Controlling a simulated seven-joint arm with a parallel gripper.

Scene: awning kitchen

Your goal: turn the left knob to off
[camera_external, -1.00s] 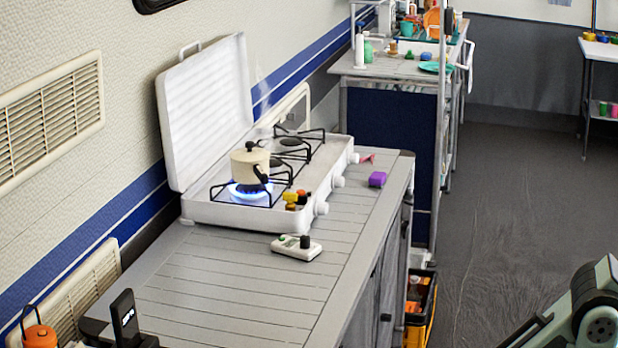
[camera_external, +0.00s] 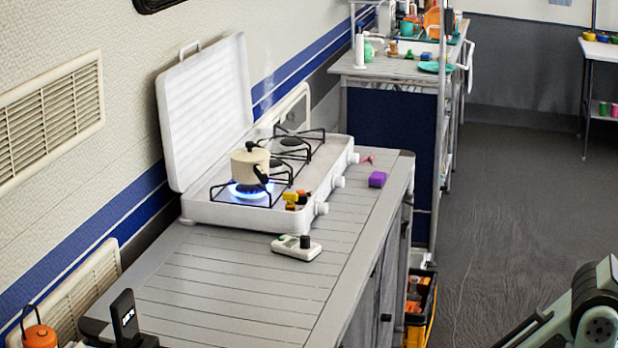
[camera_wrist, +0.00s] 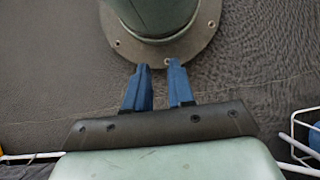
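A white camp stove (camera_external: 262,216) with its lid raised stands on the grey slatted counter. Several white knobs line its right-hand front side. The nearest, leftmost knob (camera_external: 321,208) sits beside the lit burner; its exact angle is too small to tell. A blue flame (camera_external: 250,190) burns under a cream pot (camera_external: 250,163). In the wrist view my gripper (camera_wrist: 158,66) shows two blue fingers with a gap between them, empty, above the floor and my round base. In the external view only part of my arm shows at the lower right, well away from the stove.
Small yellow and orange blocks (camera_external: 297,198) sit on the stove's edge near the left knob. A white device (camera_external: 296,247) with a black knob and a purple block (camera_external: 377,179) lie on the counter (camera_external: 230,285). Open floor (camera_external: 490,210) lies right of the counter.

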